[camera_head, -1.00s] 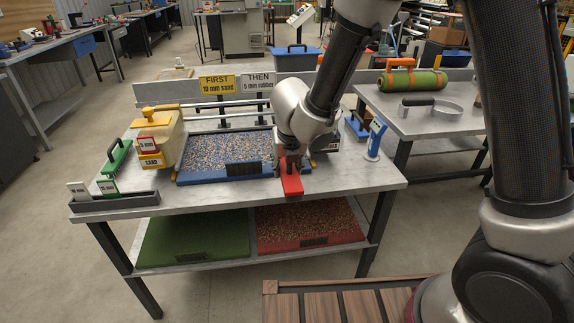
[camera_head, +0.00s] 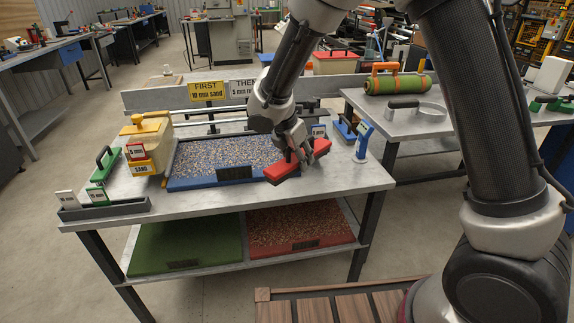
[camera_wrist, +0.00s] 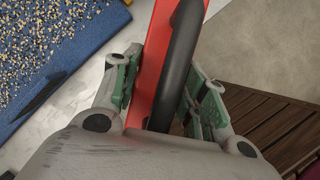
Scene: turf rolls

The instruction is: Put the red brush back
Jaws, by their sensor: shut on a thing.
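The red brush (camera_head: 281,173) has a long red body and a black handle. My gripper (camera_head: 300,153) is shut on it at the front right corner of the blue tray, above the table. In the wrist view the red body (camera_wrist: 163,28) and the black handle (camera_wrist: 178,62) run between the green-padded fingers (camera_wrist: 165,90). In the head view the brush lies aslant, its right end higher, and my fingers cover its middle. Its underside is hidden.
The blue tray (camera_head: 203,182) of speckled granules lies left of the brush. A blue-and-white upright tool (camera_head: 362,141) stands to the right. A yellow sand container (camera_head: 147,143) and a grey card holder (camera_head: 104,209) are at the left. The table's front strip is clear.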

